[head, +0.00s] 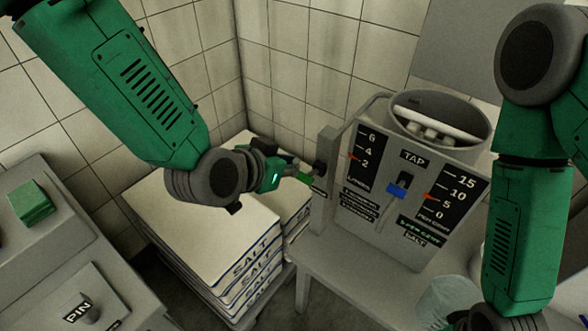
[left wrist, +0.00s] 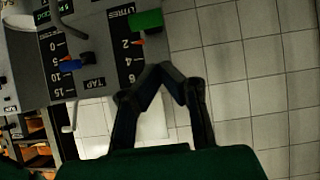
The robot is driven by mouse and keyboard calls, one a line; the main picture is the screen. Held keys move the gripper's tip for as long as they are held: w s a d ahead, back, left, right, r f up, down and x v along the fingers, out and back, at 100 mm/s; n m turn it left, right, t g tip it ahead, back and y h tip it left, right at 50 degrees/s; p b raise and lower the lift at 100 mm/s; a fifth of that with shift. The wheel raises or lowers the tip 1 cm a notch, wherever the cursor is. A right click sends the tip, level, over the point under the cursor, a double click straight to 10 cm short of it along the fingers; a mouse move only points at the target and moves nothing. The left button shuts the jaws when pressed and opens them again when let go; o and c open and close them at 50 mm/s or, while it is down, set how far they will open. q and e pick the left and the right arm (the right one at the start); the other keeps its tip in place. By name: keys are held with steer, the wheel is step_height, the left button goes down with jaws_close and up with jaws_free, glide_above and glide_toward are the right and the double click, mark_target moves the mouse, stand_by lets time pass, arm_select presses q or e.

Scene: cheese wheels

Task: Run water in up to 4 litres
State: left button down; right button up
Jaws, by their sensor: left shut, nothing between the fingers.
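The grey tank (head: 405,225) has a litres scale (head: 363,155) whose orange pointer (head: 352,157) sits about level with 2. A blue lever (head: 397,190) shows below the TAP label. In the left wrist view the tank front (left wrist: 85,30) is upside down, with the blue lever (left wrist: 70,64) at left. My left gripper (head: 310,174) is at the tank's left side, beside a green piece (head: 304,181). Its fingers (left wrist: 163,72) come together with nothing between them, apart from the green block (left wrist: 147,20). My right gripper (head: 455,320) is cut off at the bottom edge; its fingers are hidden.
The tank stands on a grey table (head: 345,290). A per cent scale (head: 450,195) has its pointer near 5. Stacked salt sacks (head: 205,225) fill the left corner.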

mark_target(304, 181)
arm_select(q)
steer(key=shift+t+h, duration=0.5)
steer(key=shift+t, duration=0.3)
steer(key=f+b, duration=0.1)
steer(key=f, duration=0.1)
steer(key=d+f+b, duration=0.1)
steer(key=f+b, duration=0.1)
steer(key=w+d+f+b, duration=0.1)
steer(key=f, duration=0.1)
steer(key=shift+d+f, duration=0.2)
steer(key=shift+f, duration=0.15)
steer(key=shift+s+a+f+t+h+b, duration=0.25)
steer(key=shift+t+h+b, duration=0.25)
steer(key=shift+b, duration=0.9)
steer(key=shift+s+a+f+t+h+b, duration=0.1)
steer(key=shift+a+f+t+h+b, duration=0.15)
steer(key=shift+t+b, duration=0.75)
arm_select(e)
step_height(304, 181, down, 10)
steer(key=d, duration=0.1)
steer(key=shift+r+b, duration=0.2)
steer(key=shift+b, duration=0.15)
